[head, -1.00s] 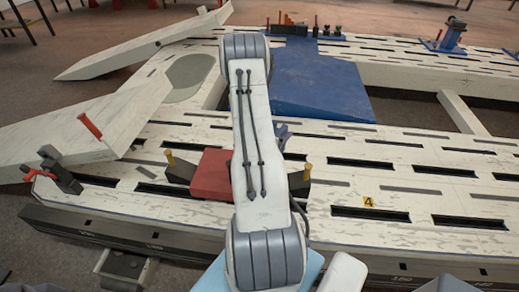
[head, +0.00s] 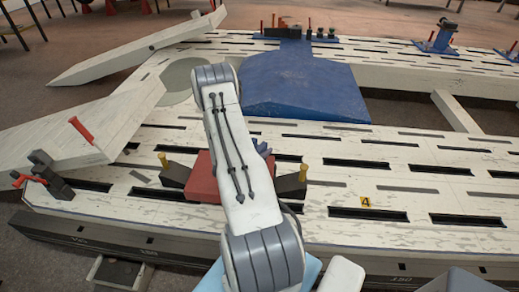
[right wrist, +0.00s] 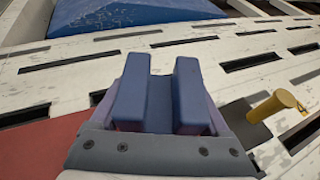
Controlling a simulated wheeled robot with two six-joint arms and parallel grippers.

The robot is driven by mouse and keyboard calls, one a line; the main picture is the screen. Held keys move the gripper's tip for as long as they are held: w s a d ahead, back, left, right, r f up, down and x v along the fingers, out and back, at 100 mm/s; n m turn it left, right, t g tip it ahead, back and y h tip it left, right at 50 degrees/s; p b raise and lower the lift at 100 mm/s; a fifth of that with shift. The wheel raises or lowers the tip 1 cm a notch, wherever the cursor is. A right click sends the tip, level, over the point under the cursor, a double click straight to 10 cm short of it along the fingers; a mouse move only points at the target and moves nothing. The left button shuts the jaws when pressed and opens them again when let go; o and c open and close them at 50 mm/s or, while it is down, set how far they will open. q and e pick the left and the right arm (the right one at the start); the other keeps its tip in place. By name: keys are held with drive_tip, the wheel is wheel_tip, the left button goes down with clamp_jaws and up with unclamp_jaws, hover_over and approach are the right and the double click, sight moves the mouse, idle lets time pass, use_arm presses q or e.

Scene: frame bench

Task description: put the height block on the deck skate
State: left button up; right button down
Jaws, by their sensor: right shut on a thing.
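My right gripper (right wrist: 160,90) is shut on a dark blue block (right wrist: 160,108), which shows between its two blue fingers; I take it to be the height block. In the head view only bluish tips show beside my right arm, and the arm hides the rest. A red block (head: 203,180), perhaps the deck skate, lies on the pale slotted bench, partly behind my arm. It also shows in the right wrist view (right wrist: 40,148), left of the gripper. I cannot tell whether the held block touches anything. My left gripper is not in view.
Dark clamps with yellow pins (head: 163,160) (head: 303,172) stand either side of the red block. A large blue panel (head: 302,88) lies beyond. A dark clamp with a red handle (head: 42,178) sits at the left edge. The slotted bench (head: 430,160) is clear to the right.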

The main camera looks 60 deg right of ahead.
unclamp_jaws()
drive_tip(key=shift+f, duration=0.15)
drive_tip(key=shift+a+r, duration=0.25)
drive_tip(key=shift+r, duration=0.1)
drive_tip(key=p+v, duration=0.1)
drive_tip(key=v, duration=1)
drive_tip(key=shift+a+p, duration=0.2)
drive_tip(key=shift+p, duration=0.2)
drive_tip(key=shift+r, duration=0.1)
